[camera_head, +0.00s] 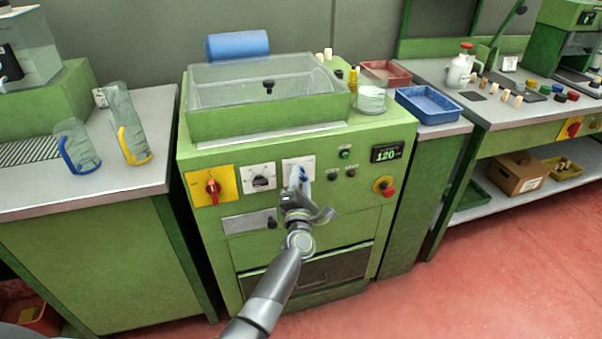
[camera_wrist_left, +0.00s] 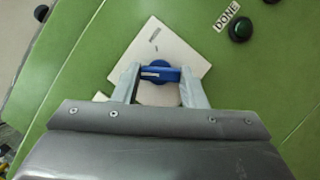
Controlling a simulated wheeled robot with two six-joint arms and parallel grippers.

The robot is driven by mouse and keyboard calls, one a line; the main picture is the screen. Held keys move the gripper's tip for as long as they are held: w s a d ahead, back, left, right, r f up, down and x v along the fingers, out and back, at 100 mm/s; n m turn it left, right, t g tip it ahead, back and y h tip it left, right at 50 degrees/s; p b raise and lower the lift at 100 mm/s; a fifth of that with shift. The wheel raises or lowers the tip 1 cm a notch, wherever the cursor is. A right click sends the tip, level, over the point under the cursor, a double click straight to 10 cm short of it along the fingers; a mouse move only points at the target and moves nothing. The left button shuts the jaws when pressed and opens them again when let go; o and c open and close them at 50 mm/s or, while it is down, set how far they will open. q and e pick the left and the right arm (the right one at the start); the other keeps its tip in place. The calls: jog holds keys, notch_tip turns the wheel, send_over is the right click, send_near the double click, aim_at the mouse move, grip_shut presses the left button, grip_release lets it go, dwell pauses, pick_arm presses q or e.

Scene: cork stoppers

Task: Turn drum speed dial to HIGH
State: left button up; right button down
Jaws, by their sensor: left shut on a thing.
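A blue dial (camera_head: 304,173) sits on a white plate (camera_head: 293,162) on the front of the green machine (camera_head: 330,230). My left gripper (camera_head: 298,180) is at this dial, its fingers pointing at the panel. In the left wrist view the two fingers (camera_wrist_left: 160,80) are shut on either side of the blue dial (camera_wrist_left: 158,70), whose handle lies roughly across between them. The plate's markings are too small to read, and the fingers hide part of it. A black dial (camera_head: 260,182) is on another white plate to the left. My right gripper is not in view.
A red switch (camera_head: 212,187) on a yellow plate is further left. A display (camera_head: 387,152) reading 120 and a red stop button (camera_head: 384,186) are to the right. A dark green button (camera_wrist_left: 240,31) labelled DONE shows near the dial plate.

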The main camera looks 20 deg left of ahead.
pick_arm(q)
jog(key=r+m+p, duration=0.1)
jog(key=m+p, duration=0.1)
jog(key=p, duration=0.1)
jog(key=shift+g+h, duration=0.3)
jog(key=shift+h, duration=0.1)
jog(key=m+g+p, duration=0.1)
jog(key=m+p, duration=0.2)
jog(key=p, duration=0.2)
jog(key=m+g+p, duration=0.1)
jog(key=m+p, duration=0.2)
jog(key=p, duration=0.2)
jog(key=m+g+p, duration=0.1)
jog(key=m+p, duration=0.2)
jog(key=p, duration=0.2)
jog(key=shift+r+g+h+p, duration=0.15)
jog(key=shift+g+h+p, duration=0.15)
jog(key=shift+m+g+p, duration=0.4)
jog(key=shift+m+p, duration=0.35)
jog(key=shift+m, duration=0.05)
jog(key=shift+d+f+m+g+p, duration=0.1)
jog(key=shift+f+m+g+p, duration=0.15)
jog(key=shift+m+p, duration=0.45)
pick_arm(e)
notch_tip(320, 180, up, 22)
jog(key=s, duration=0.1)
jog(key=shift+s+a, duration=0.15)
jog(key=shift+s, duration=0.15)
pick_arm(q)
jog(key=shift+y, duration=0.4)
